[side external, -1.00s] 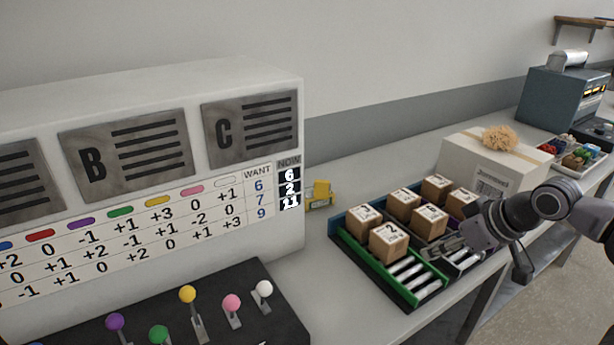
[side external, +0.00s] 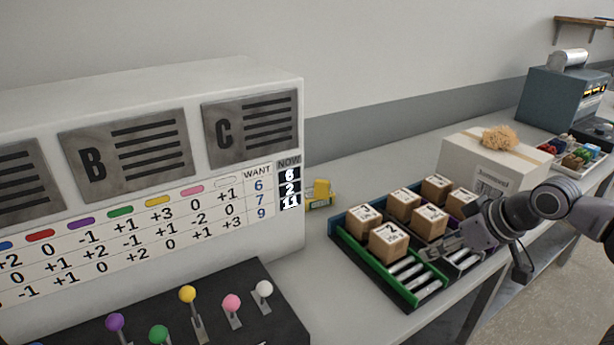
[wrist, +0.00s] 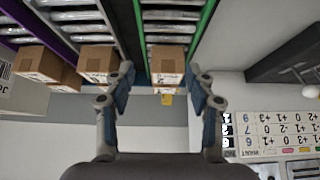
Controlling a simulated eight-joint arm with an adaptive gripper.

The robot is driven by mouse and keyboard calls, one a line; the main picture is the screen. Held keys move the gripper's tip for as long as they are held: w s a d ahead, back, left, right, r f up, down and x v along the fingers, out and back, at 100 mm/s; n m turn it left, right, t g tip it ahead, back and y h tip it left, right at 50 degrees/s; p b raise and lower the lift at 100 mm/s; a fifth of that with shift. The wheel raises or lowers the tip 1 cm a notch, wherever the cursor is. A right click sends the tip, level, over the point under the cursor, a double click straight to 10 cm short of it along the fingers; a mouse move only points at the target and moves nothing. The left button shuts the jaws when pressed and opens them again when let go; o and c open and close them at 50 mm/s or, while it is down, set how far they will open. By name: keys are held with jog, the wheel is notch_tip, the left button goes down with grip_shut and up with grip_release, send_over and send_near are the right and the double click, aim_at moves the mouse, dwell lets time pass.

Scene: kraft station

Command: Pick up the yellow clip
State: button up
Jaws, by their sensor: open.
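A yellow clip-like object (side external: 321,191) is on the counter beside the right end of the white panel in the side view. It has a small green part low at its front. In the wrist view a small yellow patch (wrist: 167,99) shows beyond a box, between the fingertips. My gripper (side external: 437,249) hovers over the near part of the roller tray, well to the right of the yellow thing. In the wrist view my gripper (wrist: 160,82) is open, with nothing between the blue-padded fingers but the view of a box farther off.
The roller tray (side external: 378,283) with several numbered cardboard boxes (side external: 389,240) lies between my gripper and the yellow thing. A large carton (side external: 462,152) stands behind it. The white panel (side external: 230,222) and colored levers (side external: 188,296) are at left.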

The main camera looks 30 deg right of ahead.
jog(key=w+r+m+g, duration=0.1)
jog(key=w+r+m, duration=0.1)
jog(key=w+r, duration=0.55)
jog(key=m+g+h, duration=0.2)
jog(key=m+g, duration=0.2)
jog(key=m, duration=0.3)
send_over(322, 182)
jog(key=f, duration=0.5)
jog(key=shift+s, duration=0.2)
jog(key=shift+w+f, duration=0.15)
jog(key=shift+f, duration=0.45)
jog(key=shift+s+a+x, duration=0.1)
jog(key=shift+a+x, duration=0.05)
jog(key=shift+x, duration=0.9)
jog(key=shift+s+a+x, duration=0.1)
jog(key=shift+s+x, duration=0.05)
jog(key=shift+x, duration=0.95)
jog(key=shift+s+a+x, duration=0.1)
jog(key=shift+a+x, duration=0.05)
jog(key=shift+x, duration=0.9)
jog(key=shift+f, duration=0.15)
